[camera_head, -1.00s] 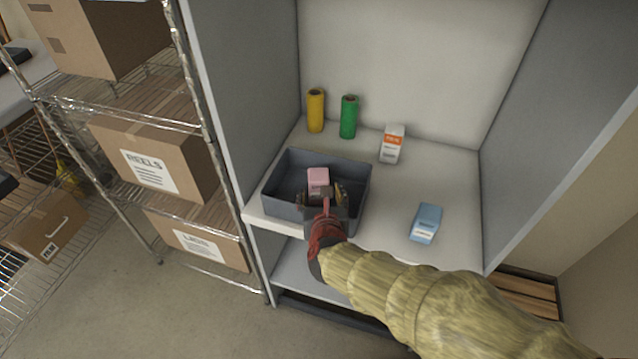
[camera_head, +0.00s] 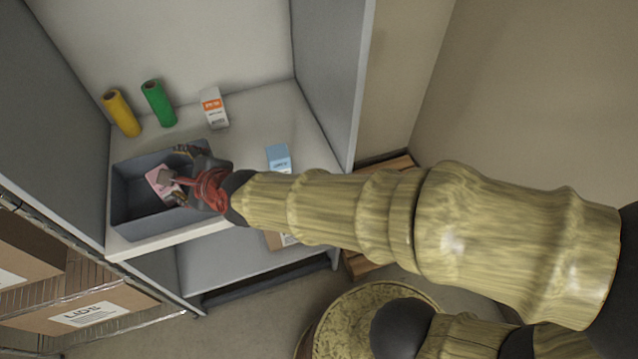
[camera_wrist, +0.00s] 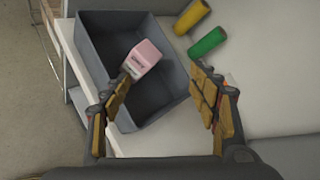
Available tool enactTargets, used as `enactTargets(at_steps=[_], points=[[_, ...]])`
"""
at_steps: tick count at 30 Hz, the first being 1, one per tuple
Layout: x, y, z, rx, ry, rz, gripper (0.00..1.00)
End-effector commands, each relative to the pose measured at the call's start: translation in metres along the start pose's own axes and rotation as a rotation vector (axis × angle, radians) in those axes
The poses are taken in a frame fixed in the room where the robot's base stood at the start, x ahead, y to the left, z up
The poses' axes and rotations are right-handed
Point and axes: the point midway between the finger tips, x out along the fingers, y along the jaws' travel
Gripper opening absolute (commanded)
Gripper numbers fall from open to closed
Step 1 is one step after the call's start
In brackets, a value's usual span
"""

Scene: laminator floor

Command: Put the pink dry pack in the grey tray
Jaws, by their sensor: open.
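The pink dry pack (camera_head: 158,187) is within the grey tray (camera_head: 118,205), seen from above. In the wrist view the pink pack (camera_wrist: 146,56) shows inside the walls of the grey tray (camera_wrist: 95,55); whether it lies flat on the tray floor I cannot tell. My gripper (camera_head: 183,175) is over the tray's right side with its fingers spread. In the wrist view my gripper (camera_wrist: 163,82) is open with nothing clasped between the fingers. The left fingertip overlaps the pack's lower corner there; contact cannot be told.
A yellow roll (camera_head: 122,113), a green roll (camera_head: 158,104) and a white-and-orange carton (camera_head: 214,108) stand behind the tray. A blue pack (camera_head: 278,157) is to the right, partly hidden by my arm. Grey side panels enclose the shelf. A wire rack with boxes stands at left.

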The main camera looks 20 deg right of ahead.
Motion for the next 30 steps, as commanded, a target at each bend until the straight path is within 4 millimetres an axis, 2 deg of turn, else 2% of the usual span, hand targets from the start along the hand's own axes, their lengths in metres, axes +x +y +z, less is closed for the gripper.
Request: enactTargets(at_steps=[1,6,8,12,16,18,22,25,30], points=[[-0.017,-0.013,-0.006,-0.143,0.009,0.017,0.60],[-0.073,-0.034,-0.036,-0.685,0.050,0.119,0.60],[-0.095,-0.039,-0.051,-0.874,0.069,0.164,0.60],[-0.150,-0.044,-0.095,-1.299,0.118,0.304,0.60],[-0.201,-0.043,-0.137,-1.626,0.151,0.468,0.60],[-0.224,-0.040,-0.155,-1.756,0.158,0.554,0.60],[-0.254,-0.036,-0.178,-1.908,0.155,0.676,0.60],[-0.264,-0.034,-0.185,-1.959,0.148,0.724,0.60],[-0.266,-0.033,-0.187,-1.972,0.145,0.736,0.60]])
